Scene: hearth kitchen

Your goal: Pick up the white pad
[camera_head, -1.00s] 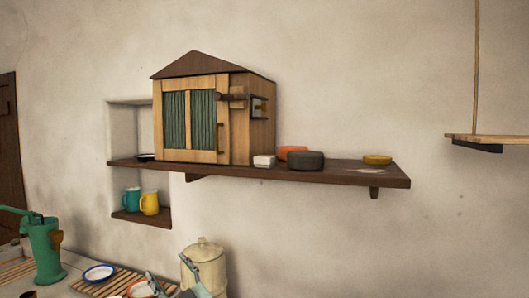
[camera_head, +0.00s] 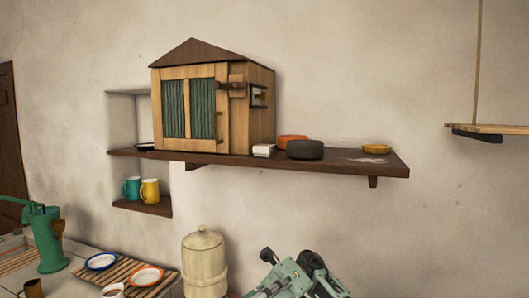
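The white pad (camera_head: 263,150) is a small, low white block on the dark wall shelf (camera_head: 350,163). It sits just right of the wooden cabinet and left of a dark round pot. One mint-green and black gripper (camera_head: 290,274), seemingly my right, shows at the bottom edge, well below the shelf and apart from the pad. My other gripper is not in view.
The wooden cabinet (camera_head: 213,105), dark pot (camera_head: 305,150), orange dish (camera_head: 292,140) and yellow dish (camera_head: 376,149) share the shelf. Below stand a cream canister (camera_head: 204,262), plates on a slatted rack (camera_head: 122,272) and a green pump (camera_head: 46,240). A hanging shelf (camera_head: 490,128) is at right.

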